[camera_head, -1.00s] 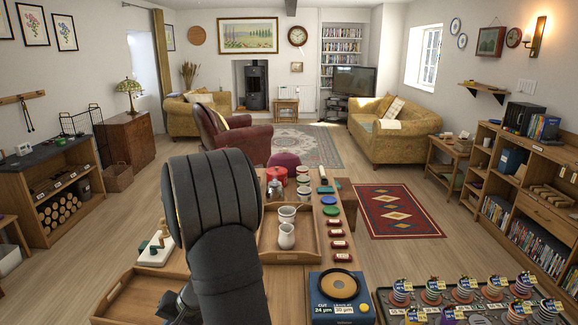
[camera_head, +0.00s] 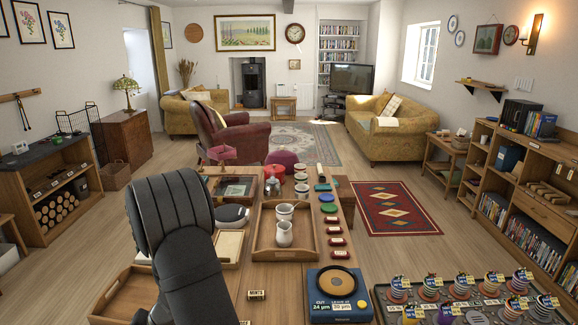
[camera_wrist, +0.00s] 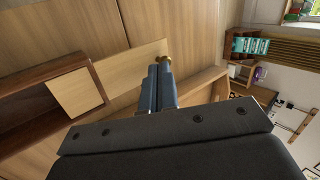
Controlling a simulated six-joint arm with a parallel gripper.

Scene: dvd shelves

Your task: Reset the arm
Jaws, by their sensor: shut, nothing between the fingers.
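My gripper (camera_wrist: 158,88) shows in the wrist view with its two blue-grey fingers together and nothing between them. It points over light wooden surfaces, and a small brass-coloured thing (camera_wrist: 165,60) shows just past the fingertips; I cannot tell whether they touch. In the head view my dark arm rises at the left of the table, and its fingers are hidden there.
A wooden tray (camera_head: 262,250) with white jugs stands right of my arm. A blue box with a round top (camera_head: 338,287) sits at the front, beside a rack of striped disc stacks (camera_head: 463,290). A glass-topped wooden case (camera_head: 236,188) lies behind my arm.

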